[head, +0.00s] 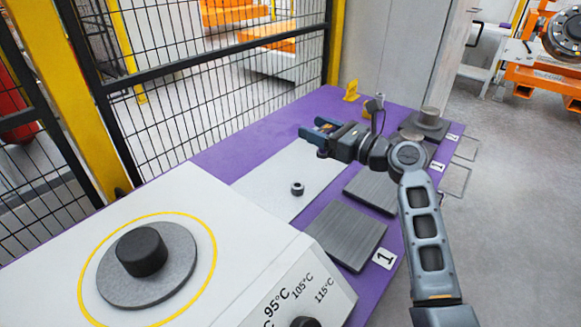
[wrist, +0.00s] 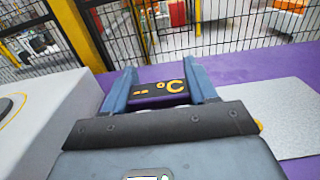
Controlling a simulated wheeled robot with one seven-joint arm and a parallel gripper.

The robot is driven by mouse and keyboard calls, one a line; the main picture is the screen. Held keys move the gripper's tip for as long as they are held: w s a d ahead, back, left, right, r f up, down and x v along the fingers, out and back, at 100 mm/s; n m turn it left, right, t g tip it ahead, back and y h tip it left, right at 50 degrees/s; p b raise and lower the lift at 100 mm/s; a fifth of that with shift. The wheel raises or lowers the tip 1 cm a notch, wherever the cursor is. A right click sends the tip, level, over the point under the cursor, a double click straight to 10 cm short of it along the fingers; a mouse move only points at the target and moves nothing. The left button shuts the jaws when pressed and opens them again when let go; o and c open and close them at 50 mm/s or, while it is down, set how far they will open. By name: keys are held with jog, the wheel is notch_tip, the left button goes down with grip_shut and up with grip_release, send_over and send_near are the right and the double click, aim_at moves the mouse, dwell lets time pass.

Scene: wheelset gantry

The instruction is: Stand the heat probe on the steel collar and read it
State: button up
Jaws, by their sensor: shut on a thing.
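My gripper (head: 316,137) is shut on the heat probe (wrist: 158,91), a dark and purple block with a yellow °C mark and dashes on its face, no number. In the wrist view it sits between the two blue-grey fingers. The gripper is held above the far part of the purple table, near the pale mat. A small dark grey ring (head: 297,188) lies on that mat, apart from the gripper. A grey cylinder (head: 430,114) stands on a dark plate at the far right. I cannot tell for sure which of these is the steel collar.
A white heater (head: 55,262) with a grey disc (head: 178,268) and black cylinder (head: 141,251) fills the near left; its dial is marked 95, 105 and 115°C. Dark ribbed pads (head: 346,235) line the purple table's right edge. A mesh fence (head: 215,100) stands behind.

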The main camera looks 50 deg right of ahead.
jog(key=shift+w+a+f+b, duration=0.2)
jog(key=shift+w+a+f, duration=0.55)
jog(key=shift+f, duration=0.55)
jog(key=shift+w+a+f+b, duration=0.15)
jog(key=shift+w+a+f, duration=0.25)
jog(key=shift+a+f, duration=0.7)
jog(key=shift+w+a+f+b, duration=0.2)
jog(key=shift+w+a+f, duration=0.45)
jog(key=shift+f, duration=0.8)
jog(key=shift+f, duration=0.2)
jog(key=o, duration=1.2)
jog(key=shift+c, duration=0.2)
